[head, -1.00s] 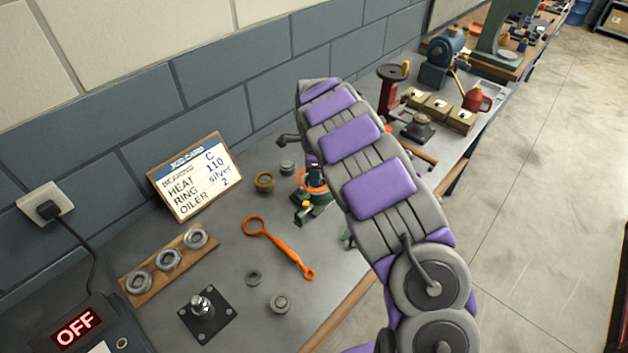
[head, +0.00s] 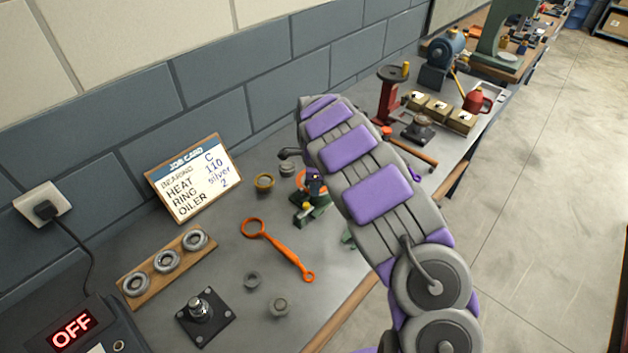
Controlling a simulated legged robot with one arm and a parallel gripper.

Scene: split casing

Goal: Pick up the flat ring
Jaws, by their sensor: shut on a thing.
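My gripper (head: 314,184) is seen only in part, low behind my raised arm, above the green casing part (head: 317,216) on the bench. An orange ring-like edge (head: 300,179) shows right beside the jaws; I take it to be the flat ring. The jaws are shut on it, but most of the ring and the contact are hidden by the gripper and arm. I cannot tell whether the ring is clear of the casing.
An orange ring-ended spanner (head: 283,252) lies in front. A brass ring (head: 264,182), small grey rings (head: 279,307), a wooden rack of silver rings (head: 167,262) and a black base with a post (head: 203,316) stand around. The job card (head: 195,178) leans at the wall.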

